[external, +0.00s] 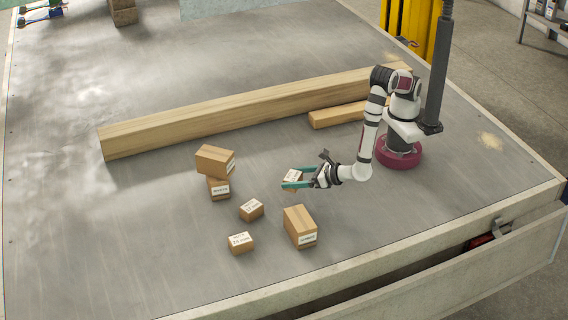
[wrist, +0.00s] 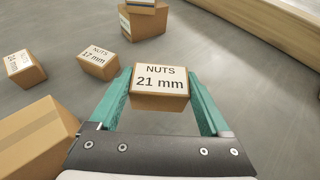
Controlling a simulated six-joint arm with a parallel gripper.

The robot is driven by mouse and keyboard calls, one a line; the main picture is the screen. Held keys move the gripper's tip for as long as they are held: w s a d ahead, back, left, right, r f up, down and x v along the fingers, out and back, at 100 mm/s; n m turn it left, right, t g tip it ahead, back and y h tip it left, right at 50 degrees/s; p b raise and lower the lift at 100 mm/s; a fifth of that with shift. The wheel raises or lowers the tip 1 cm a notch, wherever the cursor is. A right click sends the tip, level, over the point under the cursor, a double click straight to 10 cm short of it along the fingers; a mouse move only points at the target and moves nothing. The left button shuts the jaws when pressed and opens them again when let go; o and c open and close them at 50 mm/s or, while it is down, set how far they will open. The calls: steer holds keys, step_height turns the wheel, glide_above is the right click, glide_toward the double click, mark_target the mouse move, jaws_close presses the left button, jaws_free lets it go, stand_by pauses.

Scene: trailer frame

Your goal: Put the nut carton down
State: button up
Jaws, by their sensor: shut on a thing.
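The nut carton (wrist: 160,88) is a small brown box with a white label reading "NUTS 21 mm". It sits between the two teal fingers of my gripper (wrist: 160,100), which is shut on it. In the external view the carton (external: 292,177) shows between the fingers of my gripper (external: 293,180), left of my arm. The carton looks close to the grey bed surface, but I cannot tell whether it touches it.
A small carton labelled "NUTS 17 mm" (wrist: 98,62) and another small carton (wrist: 24,68) stand left. A larger carton (external: 300,227) stands nearer the front edge. A carton (external: 215,160) rests on another (external: 218,188). A long wooden beam (external: 240,108) lies behind.

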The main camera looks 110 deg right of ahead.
mark_target(295, 203)
steer(key=shift+w+a+f, duration=0.2)
steer(key=shift+a+f, duration=0.3)
steer(key=shift+w+a+f, duration=0.15)
steer(key=shift+a+f, duration=0.3)
steer(key=shift+a, duration=0.05)
steer(key=shift+f, duration=1.75)
steer(key=o, duration=1.5)
steer(key=shift+f, duration=0.1)
steer(key=shift+c, duration=0.2)
